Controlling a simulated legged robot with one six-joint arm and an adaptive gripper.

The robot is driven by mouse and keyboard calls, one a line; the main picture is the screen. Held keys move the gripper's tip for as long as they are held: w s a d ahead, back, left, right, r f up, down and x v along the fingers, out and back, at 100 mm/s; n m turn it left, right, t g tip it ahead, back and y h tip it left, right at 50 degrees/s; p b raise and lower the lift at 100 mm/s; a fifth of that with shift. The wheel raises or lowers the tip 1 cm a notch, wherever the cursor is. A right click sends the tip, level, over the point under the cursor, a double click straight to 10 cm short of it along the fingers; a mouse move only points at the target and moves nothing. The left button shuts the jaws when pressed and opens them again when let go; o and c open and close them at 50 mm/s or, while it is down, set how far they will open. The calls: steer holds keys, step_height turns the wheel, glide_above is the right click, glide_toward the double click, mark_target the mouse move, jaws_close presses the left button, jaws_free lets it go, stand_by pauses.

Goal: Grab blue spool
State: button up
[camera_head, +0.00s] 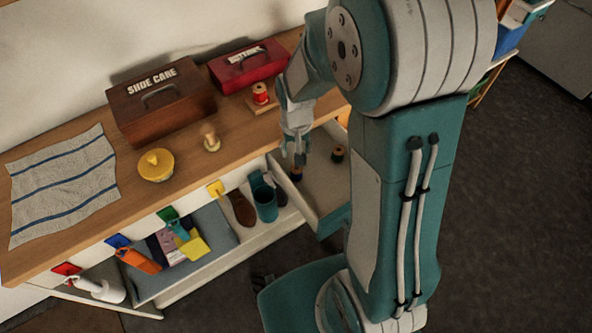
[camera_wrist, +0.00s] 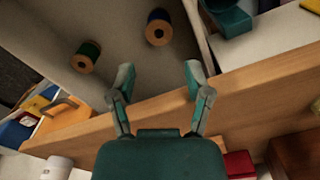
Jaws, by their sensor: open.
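The blue spool (camera_wrist: 158,27) has wooden ends and stands in an open white drawer (camera_head: 325,190). It shows in the head view as a small dark spool (camera_head: 297,174) just below my gripper (camera_head: 298,152). A dark green spool (camera_wrist: 87,57) stands in the same drawer, to the left in the wrist view and to the right in the head view (camera_head: 338,154). In the wrist view my gripper (camera_wrist: 159,78) is open and empty. The blue spool lies beyond its fingertips, roughly in line with the gap between them, and looks apart from them.
A wooden counter (camera_head: 185,150) runs behind the drawer. On it are a shoe care box (camera_head: 160,110), a red box (camera_head: 245,68), a red spool (camera_head: 260,93) on a wooden base, a yellow tin (camera_head: 156,165) and a striped towel (camera_head: 63,185). A teal cup (camera_head: 265,203) stands left of the drawer.

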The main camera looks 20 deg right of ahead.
mark_target(296, 168)
step_height(296, 168, down, 10)
steer(key=shift+w+r, duration=0.15)
steer(key=shift+r, duration=0.1)
stand_by(0.3)
steer(key=c, duration=0.7)
